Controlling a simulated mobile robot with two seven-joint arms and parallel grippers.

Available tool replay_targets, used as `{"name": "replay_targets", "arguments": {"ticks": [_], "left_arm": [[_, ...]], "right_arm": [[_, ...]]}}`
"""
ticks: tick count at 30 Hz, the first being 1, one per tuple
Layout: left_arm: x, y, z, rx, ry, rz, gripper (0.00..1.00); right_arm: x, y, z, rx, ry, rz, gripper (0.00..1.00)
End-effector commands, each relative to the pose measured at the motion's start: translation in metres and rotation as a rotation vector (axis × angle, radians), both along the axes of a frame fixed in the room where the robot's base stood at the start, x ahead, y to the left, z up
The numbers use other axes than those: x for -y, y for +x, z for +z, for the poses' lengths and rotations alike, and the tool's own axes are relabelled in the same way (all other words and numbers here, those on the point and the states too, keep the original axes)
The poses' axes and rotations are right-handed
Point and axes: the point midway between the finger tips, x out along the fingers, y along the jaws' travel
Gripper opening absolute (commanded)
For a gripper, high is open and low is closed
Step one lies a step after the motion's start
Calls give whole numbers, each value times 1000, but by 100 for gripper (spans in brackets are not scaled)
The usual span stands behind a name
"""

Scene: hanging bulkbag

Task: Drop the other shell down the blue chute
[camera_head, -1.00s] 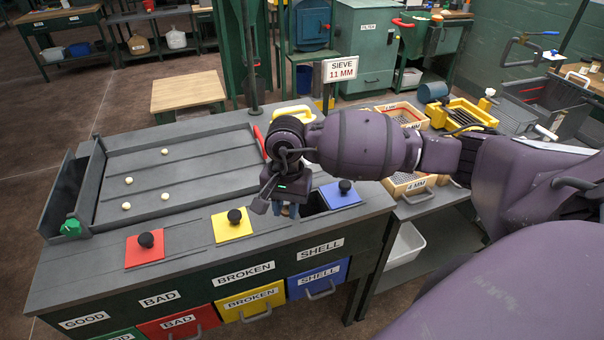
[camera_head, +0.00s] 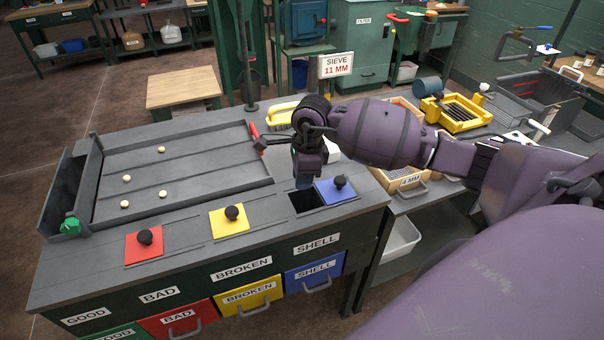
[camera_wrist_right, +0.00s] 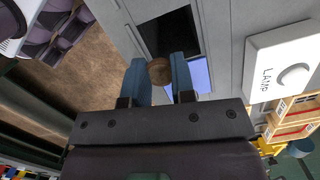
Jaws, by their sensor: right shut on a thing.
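My right gripper (camera_head: 304,184) is over the bench, by the left edge of the dark open chute hole (camera_head: 308,200) above the SHELL label. In the right wrist view, its blue fingers (camera_wrist_right: 159,74) are shut on a small round brown shell (camera_wrist_right: 159,71). The shell shows against the black chute opening (camera_wrist_right: 170,35) and its grey edge; the height gap cannot be judged. The blue chute lid (camera_head: 337,190) with a black knob sits just right of the hole, leaving it uncovered. In the head view the shell is hidden by the gripper. My left gripper is not in view.
Several pale round pieces (camera_head: 127,178) lie on the grey sorting tray (camera_head: 185,170). Red (camera_head: 144,246) and yellow (camera_head: 230,222) lids sit left of the hole. A white box marked LAMP (camera_wrist_right: 280,70) stands close by.

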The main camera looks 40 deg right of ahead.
Motion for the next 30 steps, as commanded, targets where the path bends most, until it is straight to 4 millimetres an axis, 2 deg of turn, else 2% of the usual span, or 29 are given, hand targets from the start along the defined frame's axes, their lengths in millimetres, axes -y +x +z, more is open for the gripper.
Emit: {"name": "replay_targets", "arguments": {"ticks": [12, 23, 24, 30], "left_arm": [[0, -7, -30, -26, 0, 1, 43], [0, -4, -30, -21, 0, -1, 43], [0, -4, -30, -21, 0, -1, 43], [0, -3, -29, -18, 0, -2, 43]], "right_arm": [[0, -1, -45, -3, 2, 2, 2], [0, 0, -49, 0, 0, 2, 2], [0, 0, -49, 0, 0, 2, 25], [0, 0, -49, -1, 0, 3, 53]]}}
